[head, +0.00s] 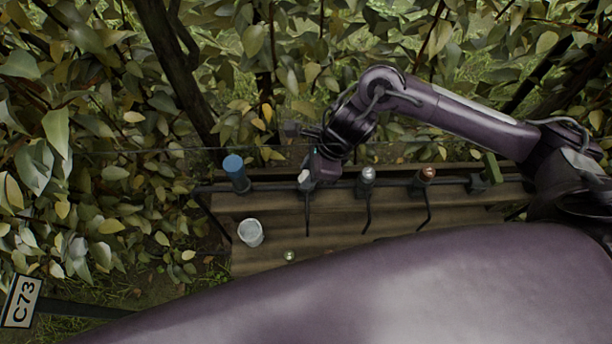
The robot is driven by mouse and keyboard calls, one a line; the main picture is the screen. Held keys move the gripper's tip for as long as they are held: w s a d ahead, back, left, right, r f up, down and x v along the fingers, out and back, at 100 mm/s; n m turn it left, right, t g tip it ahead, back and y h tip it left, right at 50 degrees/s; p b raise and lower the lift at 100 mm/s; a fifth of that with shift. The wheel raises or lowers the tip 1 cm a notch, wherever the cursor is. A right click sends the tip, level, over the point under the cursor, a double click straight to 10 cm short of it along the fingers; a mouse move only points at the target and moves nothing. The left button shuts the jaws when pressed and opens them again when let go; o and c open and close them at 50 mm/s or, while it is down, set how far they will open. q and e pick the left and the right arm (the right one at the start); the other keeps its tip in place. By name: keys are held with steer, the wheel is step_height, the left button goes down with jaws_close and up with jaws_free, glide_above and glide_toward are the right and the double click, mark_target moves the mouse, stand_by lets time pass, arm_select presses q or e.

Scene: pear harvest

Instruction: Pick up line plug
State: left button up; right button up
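My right arm comes in from the right. Its gripper (312,170) points down and left at a dark rail on a wooden bench (330,222). A small white-topped fitting (304,175) is right at the fingertips. I cannot tell whether they touch it or grip it. Along the rail to its right stand a silver-topped fitting (368,174) and a copper-topped one (428,173). Dark cords hang from these fittings. No label shows which one is the line plug. The fingers are small and dark, so their opening is unclear. My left gripper is not in view.
A blue cylinder (235,170) stands at the rail's left end and a green piece (492,167) near its right end. A white cup (250,232) and a small round metal piece (289,256) sit on the bench. Leaves and branches crowd behind; a C73 sign (20,301) is lower left.

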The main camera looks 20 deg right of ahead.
steer(key=c, duration=0.5)
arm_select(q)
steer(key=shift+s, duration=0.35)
arm_select(e)
steer(key=shift+o, duration=0.2)
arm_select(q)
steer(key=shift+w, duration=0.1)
arm_select(e)
steer(key=shift+r, duration=0.1)
